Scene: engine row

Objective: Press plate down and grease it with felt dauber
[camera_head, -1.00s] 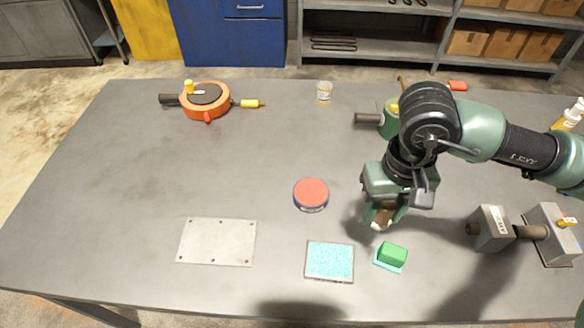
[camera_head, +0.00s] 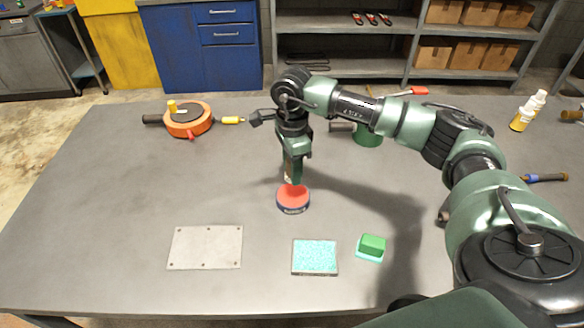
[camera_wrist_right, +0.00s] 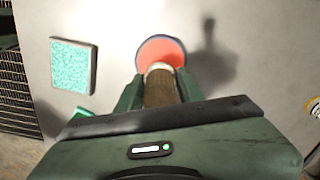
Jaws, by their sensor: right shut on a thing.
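The flat grey metal plate (camera_head: 205,247) with small holes along its edges lies on the left front of the table. My right gripper (camera_head: 292,180) points down over a round tin with a red top (camera_head: 293,197). It is shut on the felt dauber, whose brown handle (camera_wrist_right: 160,90) and pale tip show in the right wrist view. The tip is at the red surface (camera_wrist_right: 162,48); I cannot tell whether it touches. The gripper hides most of the dauber in the head view. My left gripper is not in view.
A teal speckled pad (camera_head: 315,257) and a green block on a pale base (camera_head: 371,247) lie at the front. An orange round tool (camera_head: 187,120) is at the back left. A green device (camera_head: 367,135) stands behind my right arm. The table's left middle is clear.

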